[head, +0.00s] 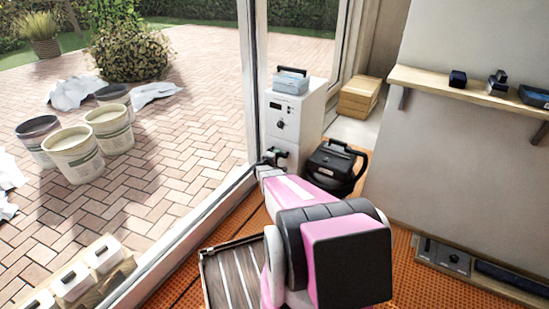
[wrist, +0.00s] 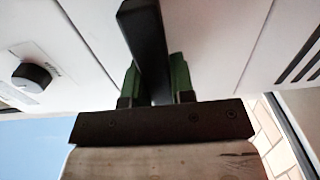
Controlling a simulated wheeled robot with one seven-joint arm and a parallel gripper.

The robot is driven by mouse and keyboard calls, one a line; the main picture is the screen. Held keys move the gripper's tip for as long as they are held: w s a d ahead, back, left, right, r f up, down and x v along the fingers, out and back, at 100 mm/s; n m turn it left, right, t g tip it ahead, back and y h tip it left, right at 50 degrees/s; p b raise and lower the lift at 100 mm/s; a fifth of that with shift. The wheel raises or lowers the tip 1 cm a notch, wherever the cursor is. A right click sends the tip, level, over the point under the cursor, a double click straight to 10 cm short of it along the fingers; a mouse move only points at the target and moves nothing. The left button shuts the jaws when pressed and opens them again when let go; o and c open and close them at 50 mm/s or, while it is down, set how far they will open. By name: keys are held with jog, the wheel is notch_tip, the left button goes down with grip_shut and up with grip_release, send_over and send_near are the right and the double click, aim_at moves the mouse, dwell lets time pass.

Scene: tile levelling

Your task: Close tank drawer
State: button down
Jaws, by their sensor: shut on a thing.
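A white machine (head: 296,112) with a small display and a round knob stands beside the glass door frame in the head view. Its tank drawer front (wrist: 215,40) fills the middle of the wrist view, with a seam on either side. A black bar handle (wrist: 143,30) stands on that front. My gripper (wrist: 153,85) is shut on the handle, with a green pad on each side of it. In the head view my gripper (head: 272,157) is at the machine's lower front. My arm hides part of the lower front, and I cannot tell how far out the drawer is.
A black canister (head: 332,166) with a handle stands close to the right of the machine. A blue-grey case (head: 291,82) sits on top. The glass door frame (head: 215,212) runs along the left. A wooden shelf (head: 440,82) is on the right wall.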

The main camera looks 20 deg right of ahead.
jog(key=shift+w+d, duration=0.15)
jog(key=shift+w, duration=0.05)
jog(key=c, duration=1)
grip_release()
jog(key=shift+o, duration=0.2)
jog(key=shift+s, duration=0.1)
jog(key=v, duration=1)
jog(key=shift+s+a, duration=0.2)
jog(key=shift+a, duration=0.05)
